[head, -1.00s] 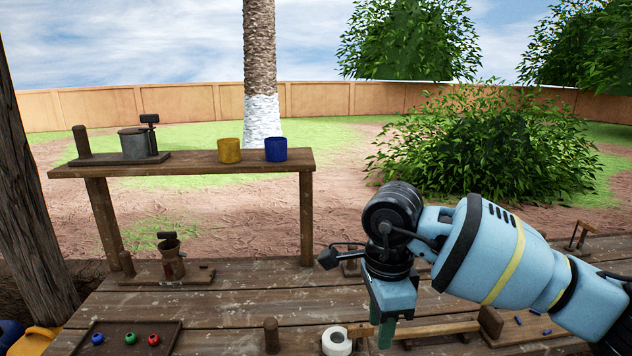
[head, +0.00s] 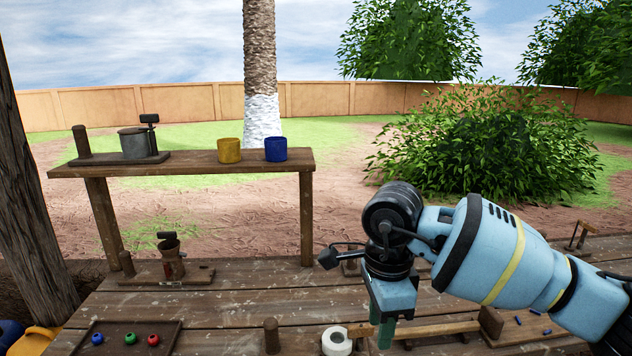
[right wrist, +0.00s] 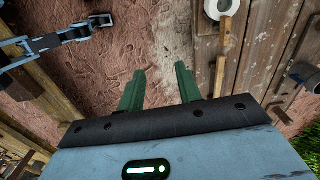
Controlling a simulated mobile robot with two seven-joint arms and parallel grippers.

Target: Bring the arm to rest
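My right arm comes in from the right in the head view, bent downward at the wrist. My left arm does not show in the head view.
A white roll (head: 337,342) and a wooden bar (head: 440,329) lie near the right gripper. A tray (head: 165,338) with small coloured rings is at lower left. A raised shelf (head: 190,165) holds a yellow cup (head: 229,150), a blue cup (head: 276,149) and a metal pot (head: 134,144).

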